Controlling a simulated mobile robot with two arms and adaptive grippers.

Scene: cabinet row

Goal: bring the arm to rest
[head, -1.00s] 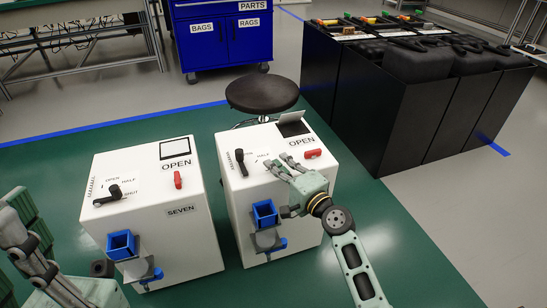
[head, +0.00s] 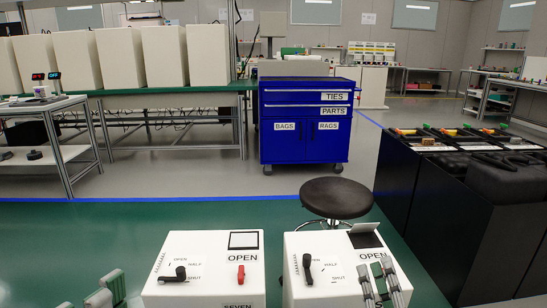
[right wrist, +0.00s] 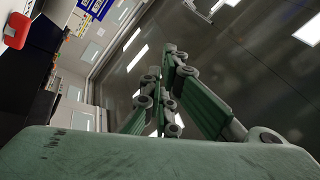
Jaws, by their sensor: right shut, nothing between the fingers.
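My right gripper (head: 379,264) is in front of the right white box (head: 300,245), at the bottom of the head view. Its fingers are shut and empty. They overlap the box's top in the picture; I cannot tell whether they touch it. The right wrist view shows the same green and grey fingers (right wrist: 168,62) against a grey background. Parts of my left gripper (head: 112,283) show at the bottom left, mostly cut off, so its opening is unclear.
The left white box (head: 205,245) has a black lever (head: 178,274) and a red switch (head: 241,273). The right box has an upright black lever (head: 307,268) and a raised flap (head: 365,228). Behind are a stool (head: 336,198), a blue cabinet (head: 305,145) and black bins (head: 440,190).

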